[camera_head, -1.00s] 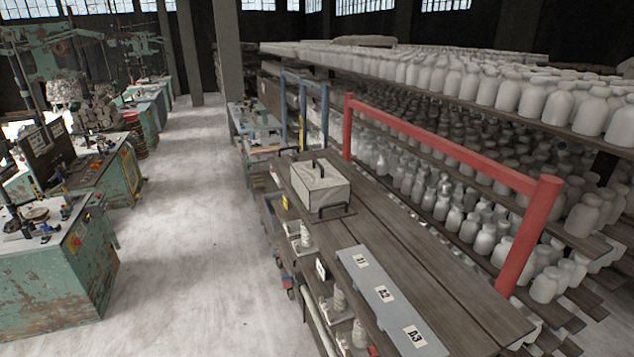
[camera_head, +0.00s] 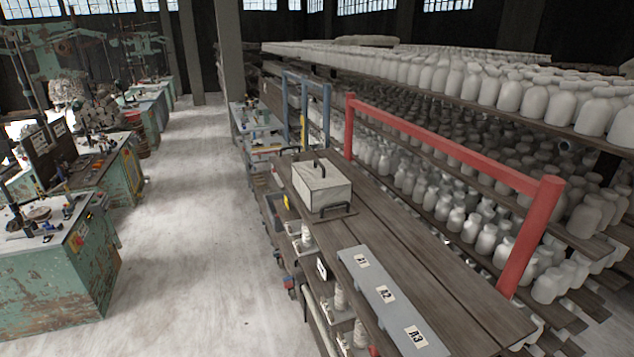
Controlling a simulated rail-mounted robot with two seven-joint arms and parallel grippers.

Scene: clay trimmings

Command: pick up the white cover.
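The white cover (camera_head: 323,190) is a pale box-shaped lid with a dark handle on top. It sits upright on the dark wooden top of the cart (camera_head: 400,245), toward its far end. A black handle (camera_head: 336,210) shows low at its near side, and a dark edge shows under it. Neither of my grippers is in view, and nothing touches the cover.
A grey strip (camera_head: 391,300) with labels A1, A2 and A3 lies along the cart's left edge. A red rail (camera_head: 440,145) runs along the cart's right side. Shelves of white bottles (camera_head: 520,95) stand beyond it. The floor (camera_head: 195,240) at left is clear, with green machines (camera_head: 60,270) farther left.

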